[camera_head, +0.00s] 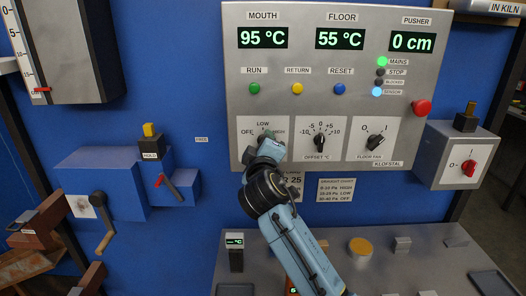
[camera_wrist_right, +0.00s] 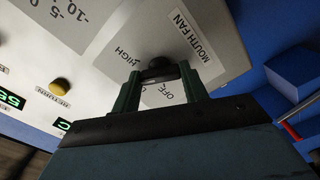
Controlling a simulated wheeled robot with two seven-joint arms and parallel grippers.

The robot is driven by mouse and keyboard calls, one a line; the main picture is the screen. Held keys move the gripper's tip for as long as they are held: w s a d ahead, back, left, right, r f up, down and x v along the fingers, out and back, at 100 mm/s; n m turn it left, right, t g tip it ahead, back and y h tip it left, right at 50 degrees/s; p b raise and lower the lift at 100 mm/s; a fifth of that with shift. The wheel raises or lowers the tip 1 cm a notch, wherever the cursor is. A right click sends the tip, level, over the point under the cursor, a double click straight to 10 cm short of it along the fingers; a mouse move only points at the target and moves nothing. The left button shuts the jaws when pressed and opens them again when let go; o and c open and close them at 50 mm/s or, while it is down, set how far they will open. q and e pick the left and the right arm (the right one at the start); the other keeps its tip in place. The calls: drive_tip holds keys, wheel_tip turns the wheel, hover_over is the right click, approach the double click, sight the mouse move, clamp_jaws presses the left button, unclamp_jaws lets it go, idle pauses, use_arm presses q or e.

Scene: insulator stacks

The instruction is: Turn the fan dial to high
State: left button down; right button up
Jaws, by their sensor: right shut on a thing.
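The mouth fan dial is a dark round knob (camera_wrist_right: 158,69) on a pale plate (camera_head: 248,129) marked OFF, LOW and HIGH, on the grey control panel. In the head view my right gripper (camera_head: 267,138) covers most of the dial. In the right wrist view the gripper's two green fingers (camera_wrist_right: 158,86) stand one on each side of the knob, shut on it. The dial's pointer is hidden, so I cannot tell which mark it faces. My left gripper is not in view.
To the right on the panel (camera_head: 217,110) are an offset dial (camera_head: 320,141) and a floor fan dial (camera_head: 376,140). Above are RUN (camera_head: 254,88), RETURN (camera_head: 297,88) and RESET (camera_head: 340,88) buttons. A red button (camera_head: 422,108) sits at the right edge. A blue box (camera_head: 107,172) with levers is left.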

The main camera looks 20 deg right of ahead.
drive_tip(key=shift+m+b, duration=0.85)
drive_tip(key=shift+m, duration=2.15)
drive_tip(key=o, duration=1)
drive_tip(key=v, duration=1.3)
drive_tip(key=shift+s+b, duration=0.2)
drive_tip(key=shift+b, duration=0.2)
